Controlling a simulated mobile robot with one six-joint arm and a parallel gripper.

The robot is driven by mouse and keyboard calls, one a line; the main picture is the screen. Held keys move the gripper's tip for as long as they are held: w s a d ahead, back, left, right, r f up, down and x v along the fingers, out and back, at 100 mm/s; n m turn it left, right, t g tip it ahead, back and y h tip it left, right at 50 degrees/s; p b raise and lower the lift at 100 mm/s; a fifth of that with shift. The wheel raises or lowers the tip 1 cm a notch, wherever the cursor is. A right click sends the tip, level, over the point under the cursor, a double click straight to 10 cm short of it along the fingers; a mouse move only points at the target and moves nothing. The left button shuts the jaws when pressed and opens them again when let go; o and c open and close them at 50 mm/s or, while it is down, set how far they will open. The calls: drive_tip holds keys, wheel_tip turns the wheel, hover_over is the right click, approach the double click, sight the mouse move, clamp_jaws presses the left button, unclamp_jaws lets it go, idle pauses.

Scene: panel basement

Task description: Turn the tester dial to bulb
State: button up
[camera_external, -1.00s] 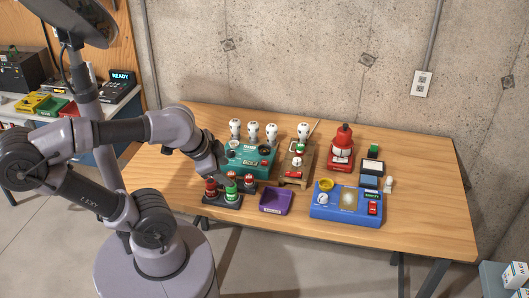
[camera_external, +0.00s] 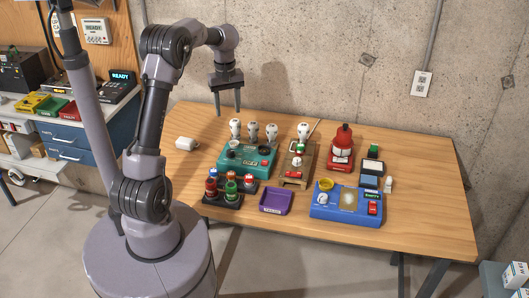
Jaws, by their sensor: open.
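My gripper (camera_external: 227,110) is open and empty, pointing down, high over the back left of the table. A blue box (camera_external: 338,218) at the front right carries a pale dial (camera_external: 322,199), a yellow ring (camera_external: 326,184), a pale oval window, a small green-lit display and a red part. Neither is clearly labelled as the tester at this size, and I cannot read a dial setting. Several white bulb-like pieces (camera_external: 253,132) stand behind the teal box. My gripper touches none of these.
A rack (camera_external: 222,200) with red and green pieces and a purple tray (camera_external: 276,202) are at the front. A wooden board (camera_external: 298,167), a red device (camera_external: 341,148) and a white cylinder (camera_external: 186,143) are on the wooden table (camera_external: 430,215). The table's right end is clear.

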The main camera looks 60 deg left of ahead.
sight(230, 151)
drive_tip(key=f+b, duration=0.2)
drive_tip(key=f, duration=0.4)
drive_tip(key=f+b, duration=0.2)
drive_tip(key=f, duration=0.4)
drive_tip(key=f+b, duration=0.2)
drive_tip(key=f, duration=0.4)
drive_tip(key=shift+a, duration=0.3)
clamp_jaws()
